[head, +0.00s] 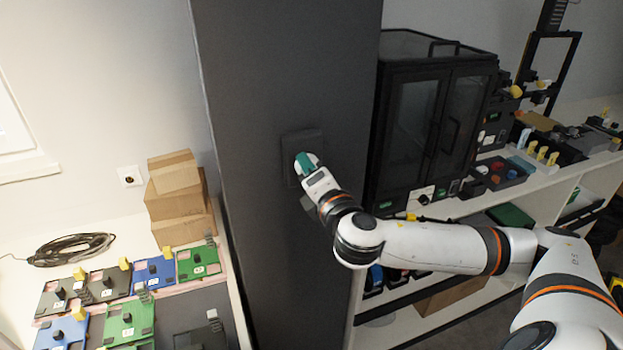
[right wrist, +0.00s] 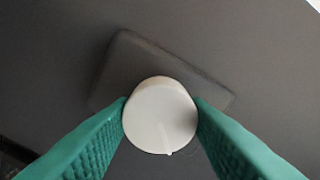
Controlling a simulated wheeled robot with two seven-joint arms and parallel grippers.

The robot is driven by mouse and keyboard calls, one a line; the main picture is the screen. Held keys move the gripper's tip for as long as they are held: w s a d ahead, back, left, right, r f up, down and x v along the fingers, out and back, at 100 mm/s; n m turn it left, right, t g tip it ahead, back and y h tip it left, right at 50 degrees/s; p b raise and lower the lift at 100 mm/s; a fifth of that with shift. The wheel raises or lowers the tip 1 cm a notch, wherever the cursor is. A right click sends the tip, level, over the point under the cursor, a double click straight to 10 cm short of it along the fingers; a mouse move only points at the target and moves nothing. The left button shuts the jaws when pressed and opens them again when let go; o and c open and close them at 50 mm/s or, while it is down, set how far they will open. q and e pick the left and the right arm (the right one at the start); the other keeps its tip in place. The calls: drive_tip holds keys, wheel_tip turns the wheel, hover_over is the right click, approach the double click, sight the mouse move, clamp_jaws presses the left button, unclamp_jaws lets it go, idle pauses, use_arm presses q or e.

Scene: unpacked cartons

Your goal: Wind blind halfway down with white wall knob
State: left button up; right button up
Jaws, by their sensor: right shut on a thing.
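The white wall knob (right wrist: 160,117) is round and sits on a dark plate (right wrist: 125,72) in the right wrist view. A small notch or pointer mark shows at its lower edge. The green fingers of my right gripper (right wrist: 161,125) are on both sides of the knob and shut on it. In the head view my right gripper (head: 306,163) is at the dark plate (head: 316,144) on the grey column, and it mostly hides the knob. My left gripper is not in view. The blind is not identifiable in either view.
The dark grey column (head: 280,60) stands between two work areas. At left are stacked cardboard boxes (head: 178,195), a coiled black cable (head: 72,248) and several coloured boards (head: 128,318). At right a black glass-doored cabinet (head: 425,120) stands on white shelving, close behind my right arm.

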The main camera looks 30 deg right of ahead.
drive_tip(key=shift+a+f+m+p, duration=0.1)
drive_tip(key=shift+m+p, duration=0.5)
drive_tip(key=shift+m, duration=6.15)
drive_tip(key=shift+f+m+p, duration=0.1)
drive_tip(key=shift+m+p, duration=0.45)
drive_tip(key=shift+m, duration=6.5)
drive_tip(key=o, duration=1)
